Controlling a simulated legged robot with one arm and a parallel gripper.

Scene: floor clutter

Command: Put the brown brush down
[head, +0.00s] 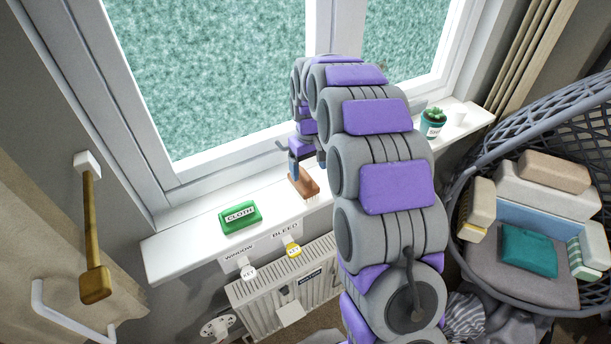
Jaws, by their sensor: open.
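The brown brush (306,186), with pale bristles at its near side, is on the white window sill (185,236), near the front edge. My gripper (294,168) points down at the back end of the brush, with its jaws open. Its fingers are small in the picture, and I cannot tell whether they still touch the brush. My purple and grey arm hides the sill to the right of the brush.
Tags hang below the sill over a radiator (275,300). A wicker chair (468,160) holds several blocks.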

